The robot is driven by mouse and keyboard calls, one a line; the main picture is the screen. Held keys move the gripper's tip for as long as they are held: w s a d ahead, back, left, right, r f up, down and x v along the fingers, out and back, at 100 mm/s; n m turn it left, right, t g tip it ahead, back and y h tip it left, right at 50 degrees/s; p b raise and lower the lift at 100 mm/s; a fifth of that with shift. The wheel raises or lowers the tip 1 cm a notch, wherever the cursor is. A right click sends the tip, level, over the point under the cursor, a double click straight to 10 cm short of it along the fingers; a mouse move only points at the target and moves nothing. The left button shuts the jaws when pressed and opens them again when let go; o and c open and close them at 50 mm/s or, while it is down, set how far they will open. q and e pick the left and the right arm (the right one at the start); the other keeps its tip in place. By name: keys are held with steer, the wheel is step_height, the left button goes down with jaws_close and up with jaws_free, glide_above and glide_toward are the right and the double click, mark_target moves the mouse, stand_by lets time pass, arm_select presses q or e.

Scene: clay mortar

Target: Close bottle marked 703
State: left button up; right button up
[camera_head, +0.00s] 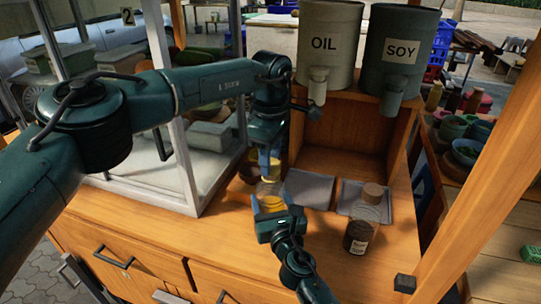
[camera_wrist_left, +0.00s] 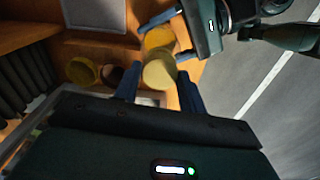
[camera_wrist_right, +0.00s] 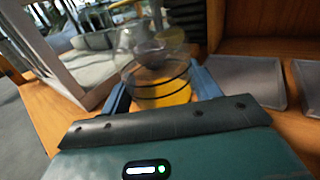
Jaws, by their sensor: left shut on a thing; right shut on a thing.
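My right gripper (camera_head: 270,208) is shut on a clear bottle with yellow contents (camera_wrist_right: 165,92), its fingers on both sides of the lower body. My left gripper (camera_head: 269,163) is directly above, pointing down. In the left wrist view, its fingers are shut on a pale yellow round lid (camera_wrist_left: 160,73), which overlaps the yellow bottle (camera_wrist_left: 158,38) held by my right gripper. I cannot tell whether lid and bottle touch. A dark-filled bottle with a brown cap (camera_head: 365,215) stands to the right. I cannot read 703 on any label.
Two grey trays (camera_head: 308,188) lie before the wooden shelf (camera_head: 345,165). Large OIL (camera_head: 330,45) and SOY (camera_head: 402,50) containers stand on it. A glass case (camera_head: 180,190) is close on the left. A wooden post (camera_head: 480,160) rises at the right. The counter front is clear.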

arm_select(q)
steer(key=shift+f, duration=0.45)
arm_select(e)
jaws_close()
arm_select(q)
steer(key=m, duration=1.4)
steer(key=shift+m, duration=0.4)
steer(key=m, duration=0.4)
steer(key=shift+d+m, duration=0.1)
steer(key=shift+m, duration=0.3)
steer(key=o, duration=0.9)
